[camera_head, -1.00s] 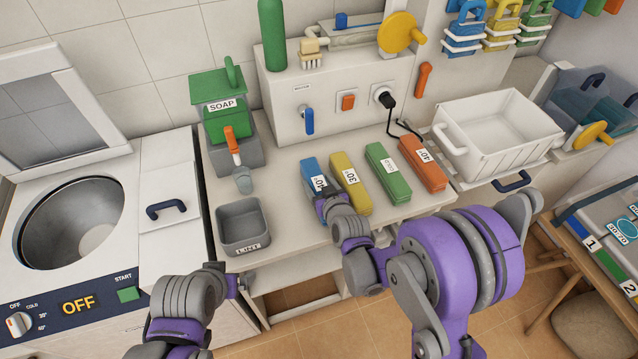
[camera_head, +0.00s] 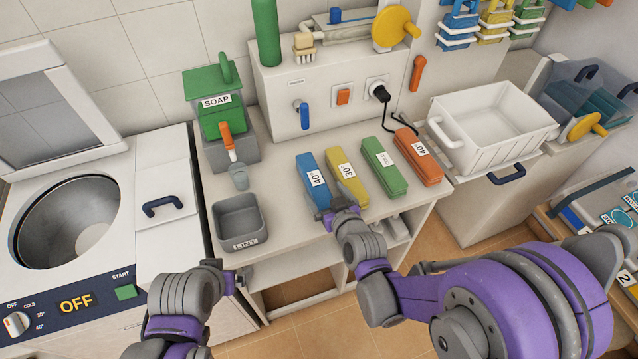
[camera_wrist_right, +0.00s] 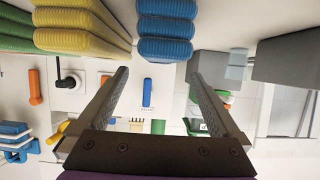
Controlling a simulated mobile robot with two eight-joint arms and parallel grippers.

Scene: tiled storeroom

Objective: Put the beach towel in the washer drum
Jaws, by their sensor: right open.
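Several folded, tagged cloth bundles lie in a row on the counter: blue (camera_head: 312,180), yellow (camera_head: 346,179), green (camera_head: 384,168) and orange (camera_head: 418,158). I cannot tell which is the beach towel. My right gripper (camera_head: 340,207) is at the counter's front edge, close to the near ends of the blue and yellow bundles. The right wrist view shows its jaws (camera_wrist_right: 157,77) apart and empty, with the ribbed blue end (camera_wrist_right: 166,30) beyond them. The washer drum (camera_head: 75,222) is open at the left, its inside visible. My left gripper (camera_head: 236,276) is below the lint bin; its jaws are unclear.
The grey lint bin (camera_head: 238,222) and the soap dispenser (camera_head: 222,125) stand between the washer and the bundles. A white basket (camera_head: 492,120) stands at the right. The washer's lid (camera_head: 45,105) is raised. An open shelf lies under the counter.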

